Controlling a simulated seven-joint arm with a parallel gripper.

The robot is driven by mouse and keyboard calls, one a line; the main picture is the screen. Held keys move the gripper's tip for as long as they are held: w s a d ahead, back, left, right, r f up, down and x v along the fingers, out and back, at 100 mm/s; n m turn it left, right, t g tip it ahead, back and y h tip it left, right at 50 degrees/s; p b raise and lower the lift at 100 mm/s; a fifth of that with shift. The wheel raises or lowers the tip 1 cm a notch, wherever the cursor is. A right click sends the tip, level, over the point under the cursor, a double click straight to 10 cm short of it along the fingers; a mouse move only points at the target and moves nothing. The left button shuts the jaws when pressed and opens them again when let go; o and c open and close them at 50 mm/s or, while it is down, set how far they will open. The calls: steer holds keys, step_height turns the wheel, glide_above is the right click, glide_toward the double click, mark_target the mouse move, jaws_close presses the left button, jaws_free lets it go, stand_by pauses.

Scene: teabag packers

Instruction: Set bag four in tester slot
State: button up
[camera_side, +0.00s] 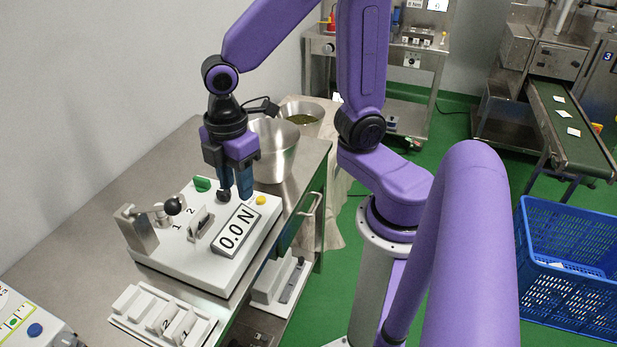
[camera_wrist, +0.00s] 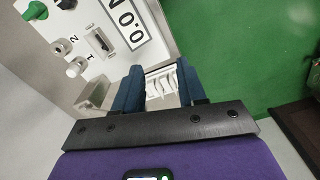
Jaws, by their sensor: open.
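The tester (camera_side: 180,265) is a white box with a display (camera_side: 235,232) reading 0.0 N. A small grey upright slot piece (camera_side: 200,222) stands beside the display, near the marks 1 and 2; it also shows in the wrist view (camera_wrist: 102,42). A white rack (camera_side: 150,318) with several compartments and number cards lies in front of the tester. I cannot tell which bag is number four. My gripper (camera_side: 235,194) is open and empty above the tester's far end. In the wrist view, part of the rack (camera_wrist: 162,84) shows between the fingers of my gripper (camera_wrist: 157,78).
A metal lever with a black knob (camera_side: 172,206) stands at the tester's left. Steel bowls (camera_side: 273,150) stand behind my gripper. A white panel with a blue button (camera_side: 35,329) is at the lower left. The steel table (camera_side: 75,240) is clear at left. A blue crate (camera_side: 570,230) stands at right.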

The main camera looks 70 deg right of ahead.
steer(key=s+d+m, duration=0.1)
steer(key=s, duration=0.5)
steer(key=s+d+r+m, duration=0.1)
steer(key=s+d, duration=0.1)
steer(key=s, duration=0.5)
steer(key=shift+d+r, duration=0.25)
steer(key=shift+w, duration=0.1)
stand_by(1.3)
